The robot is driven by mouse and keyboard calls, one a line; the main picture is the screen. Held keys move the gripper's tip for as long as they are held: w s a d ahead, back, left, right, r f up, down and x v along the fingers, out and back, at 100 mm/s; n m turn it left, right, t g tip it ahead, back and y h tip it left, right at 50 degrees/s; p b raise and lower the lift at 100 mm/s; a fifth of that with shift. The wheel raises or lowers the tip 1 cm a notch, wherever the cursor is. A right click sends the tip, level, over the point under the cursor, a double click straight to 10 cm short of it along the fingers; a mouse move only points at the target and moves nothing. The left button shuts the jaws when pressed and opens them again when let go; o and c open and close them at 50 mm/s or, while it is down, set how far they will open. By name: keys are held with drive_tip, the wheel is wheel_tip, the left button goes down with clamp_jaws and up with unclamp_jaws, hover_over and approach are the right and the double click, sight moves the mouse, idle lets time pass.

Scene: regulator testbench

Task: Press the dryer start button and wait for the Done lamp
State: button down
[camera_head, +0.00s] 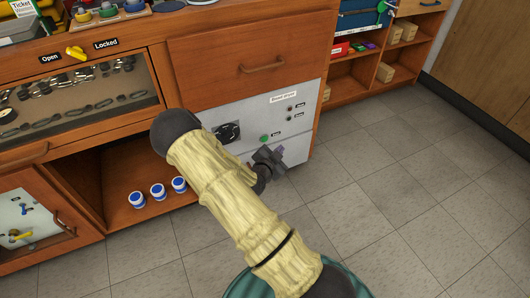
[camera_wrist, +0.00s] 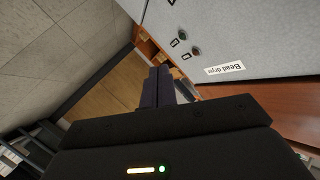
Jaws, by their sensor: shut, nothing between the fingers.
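The bead dryer (camera_head: 310,130) is a light grey front panel below a wooden drawer, with a "Bead dryer" label (camera_head: 283,97). A green button (camera_head: 264,138) sits low on the panel beside a small label. Two small dark lamps (camera_head: 290,111) sit one above the other under the label. In the wrist view the lamps (camera_wrist: 189,43) look unlit; their labels are too small to read. My gripper (camera_head: 280,150) is shut and empty, just below and right of the green button in the head view. Its closed fingers show in the wrist view (camera_wrist: 158,80), where the button is not visible.
A black dial (camera_head: 229,132) is left of the button, partly near my arm. Three blue-and-white jars (camera_head: 158,191) stand on the open shelf at left. The drawer (camera_head: 245,58) overhangs above the panel. Tiled floor (camera_head: 400,190) is clear at right.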

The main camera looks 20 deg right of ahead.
sight(264, 139)
wheel_tip(264, 139, down, 8)
drive_tip(key=w+t+h+b, duration=0.1)
drive_tip(key=t+b, duration=0.3)
drive_tip(key=b, duration=0.4)
drive_tip(key=shift+d+f+t+h+b, duration=0.15)
drive_tip(key=shift+f+t+h+b, duration=0.2)
drive_tip(key=shift+h, duration=0.35)
drive_tip(key=shift+w+r, duration=0.1)
drive_tip(key=w+b, duration=0.3)
drive_tip(key=w, duration=0.5)
drive_tip(key=shift+w, duration=0.4)
drive_tip(key=shift+w, duration=0.15)
idle(0.6)
drive_tip(key=shift+w, duration=0.3)
